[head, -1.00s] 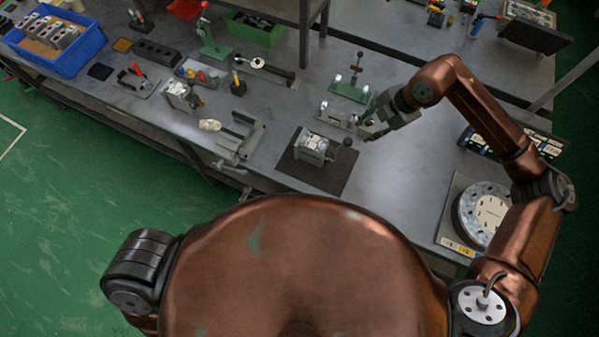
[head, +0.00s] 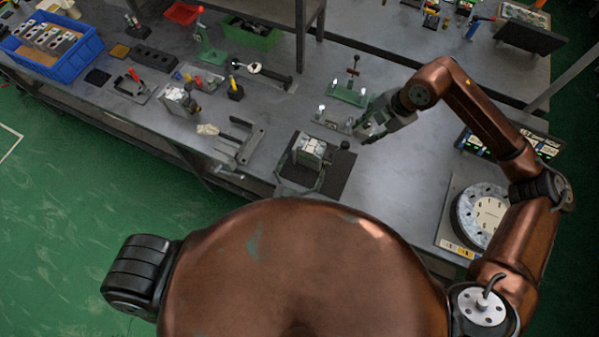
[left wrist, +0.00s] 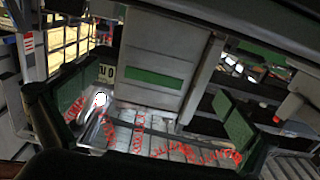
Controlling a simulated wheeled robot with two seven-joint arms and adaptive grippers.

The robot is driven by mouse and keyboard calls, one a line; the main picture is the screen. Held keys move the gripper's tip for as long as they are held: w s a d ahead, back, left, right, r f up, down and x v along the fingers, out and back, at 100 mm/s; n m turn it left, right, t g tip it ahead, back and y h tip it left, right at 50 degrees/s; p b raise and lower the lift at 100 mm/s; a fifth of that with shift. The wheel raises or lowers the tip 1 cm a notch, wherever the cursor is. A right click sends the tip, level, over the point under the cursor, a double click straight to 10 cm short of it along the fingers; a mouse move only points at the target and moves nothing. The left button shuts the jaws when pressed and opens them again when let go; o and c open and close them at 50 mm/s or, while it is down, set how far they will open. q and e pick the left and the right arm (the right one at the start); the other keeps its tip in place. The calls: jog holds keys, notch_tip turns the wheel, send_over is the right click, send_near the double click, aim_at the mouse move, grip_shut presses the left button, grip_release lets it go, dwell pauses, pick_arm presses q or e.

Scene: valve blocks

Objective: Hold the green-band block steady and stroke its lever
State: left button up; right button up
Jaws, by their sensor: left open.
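The green-band block (head: 311,147) is a grey metal block on a dark mat (head: 337,177). In the left wrist view the block (left wrist: 155,50) shows a green band across its grey face. A dark round knob (head: 345,145), seemingly its lever's end, is at its right. My left gripper (head: 303,170) is open at the block's near side. In the left wrist view its green-padded fingers (left wrist: 155,115) stand apart on either side of the block; contact is unclear. My right gripper (head: 366,136) is just right of the knob, apart from the block; its finger opening is unclear.
A similar block (head: 179,101) stands further left on the bench. A grey forked fixture (head: 240,143) is left of the mat, and a green stand (head: 349,93) is behind it. A round dial plate (head: 484,212) is at right. Bare bench lies between mat and dial.

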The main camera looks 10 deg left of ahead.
pick_arm(q)
jog(key=shift+x, duration=1.15)
jog(key=shift+c, duration=0.4)
jog(key=shift+a, duration=0.15)
jog(key=c, duration=2.1)
jog(key=o, duration=2.2)
jog(key=v, duration=1.2)
